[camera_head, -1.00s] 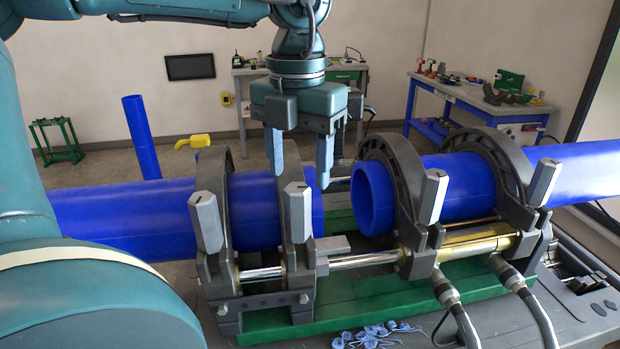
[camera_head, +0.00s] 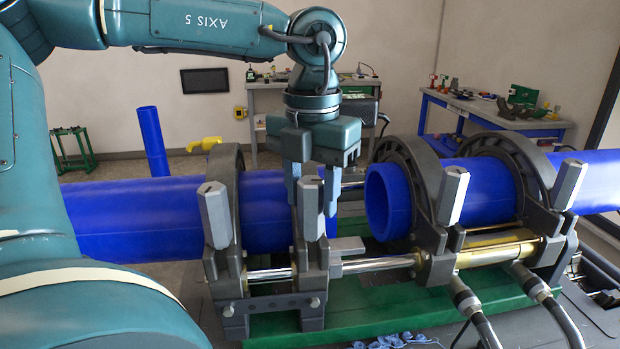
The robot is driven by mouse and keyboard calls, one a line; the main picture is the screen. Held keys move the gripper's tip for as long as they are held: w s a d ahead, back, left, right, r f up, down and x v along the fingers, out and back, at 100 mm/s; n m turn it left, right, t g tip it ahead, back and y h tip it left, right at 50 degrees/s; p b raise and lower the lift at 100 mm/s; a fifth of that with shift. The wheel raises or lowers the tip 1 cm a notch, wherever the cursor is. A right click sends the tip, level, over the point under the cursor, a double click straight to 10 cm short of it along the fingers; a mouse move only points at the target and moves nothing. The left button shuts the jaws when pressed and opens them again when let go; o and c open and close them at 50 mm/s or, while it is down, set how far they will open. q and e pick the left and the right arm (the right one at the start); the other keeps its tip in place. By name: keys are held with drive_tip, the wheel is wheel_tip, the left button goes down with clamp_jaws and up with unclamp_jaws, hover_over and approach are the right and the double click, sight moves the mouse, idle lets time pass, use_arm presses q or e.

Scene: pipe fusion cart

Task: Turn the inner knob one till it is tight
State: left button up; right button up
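The inner left clamp knob (camera_head: 312,212) is a grey upright block on the clamp next to the left pipe's cut end. My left gripper (camera_head: 313,200) points down from above, with one light blue finger on each side of this knob. Similar grey knobs stand on the outer left clamp (camera_head: 214,212), the inner right clamp (camera_head: 453,195) and the outer right clamp (camera_head: 568,184). My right gripper is out of view.
Blue pipes (camera_head: 150,215) run left and right through the clamps, with a gap between their ends. Hoses (camera_head: 473,310) run from the right clamps to the front. Blue shavings (camera_head: 395,341) lie at the bottom edge. Benches (camera_head: 520,122) stand at the back.

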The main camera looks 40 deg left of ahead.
use_arm(q)
drive_tip(key=c, duration=0.7)
drive_tip(key=shift+m, duration=1.5)
drive_tip(key=m+p, duration=0.1)
drive_tip(key=m, duration=0.2)
drive_tip(key=shift+m, duration=1.5)
